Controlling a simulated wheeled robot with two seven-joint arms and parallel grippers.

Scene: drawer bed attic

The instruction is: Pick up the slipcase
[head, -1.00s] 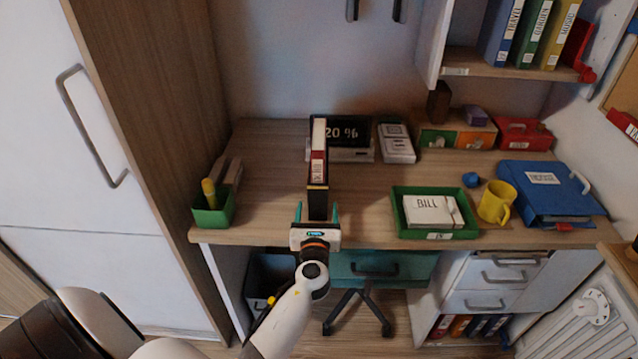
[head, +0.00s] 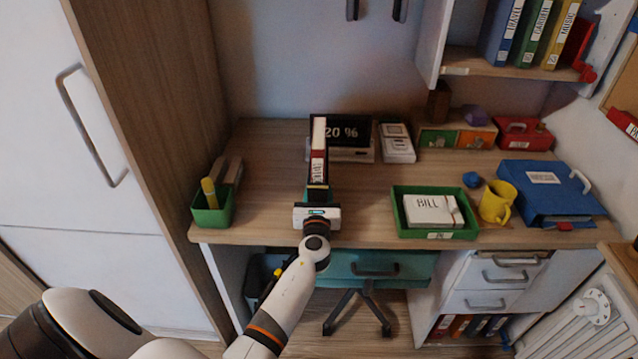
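The slipcase (head: 317,172) is a narrow dark upright case on the desk. It holds a volume with a white and red labelled spine. It stands in front of the black "20 %" display. My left gripper (head: 317,194) comes from the front edge of the desk and is at the near end of the slipcase. Its fingers are drawn in close against the two sides of the case, and it looks shut on it. The gripper body hides the lower near end of the case. I cannot tell if the case is off the desk. My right gripper is not in view.
A green pen box (head: 213,207) stands to the left on the desk (head: 265,190). A green tray (head: 465,232) with a "BILL" stack, a yellow mug (head: 497,202) and a blue binder (head: 550,195) are to the right. A shelf (head: 500,68) hangs above right.

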